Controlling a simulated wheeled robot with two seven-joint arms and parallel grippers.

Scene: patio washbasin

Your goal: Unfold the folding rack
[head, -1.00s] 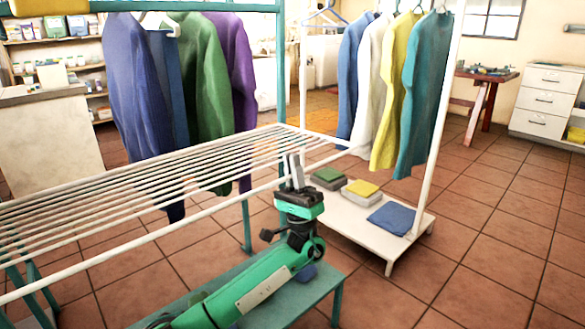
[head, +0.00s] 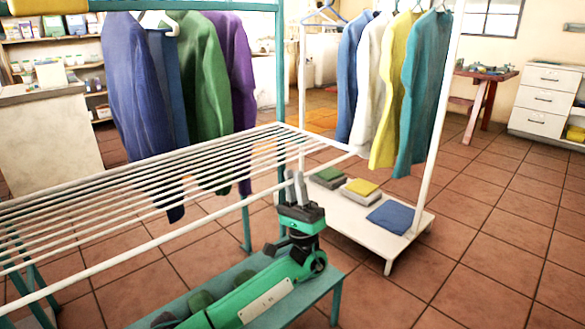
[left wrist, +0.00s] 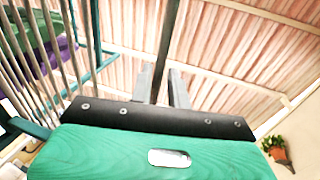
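The folding rack (head: 150,190) is a white frame with several thin parallel bars. It spreads out nearly level from the teal stand across the left of the head view. My left gripper (head: 296,183) points upward, with its fingertips close to the rack's near rail toward its right end. I cannot tell whether they touch it. In the left wrist view the two fingers (left wrist: 160,88) stand apart with nothing visibly held between them. The rack's bars (left wrist: 35,65) run to the left of the fingers there. My right gripper is not in view.
A teal stand (head: 281,60) holds hanging clothes behind the rack. A white garment rail (head: 433,140) with clothes and folded cloths stands to the right. A low teal bench (head: 325,282) lies below my left arm. The tiled floor at right is clear.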

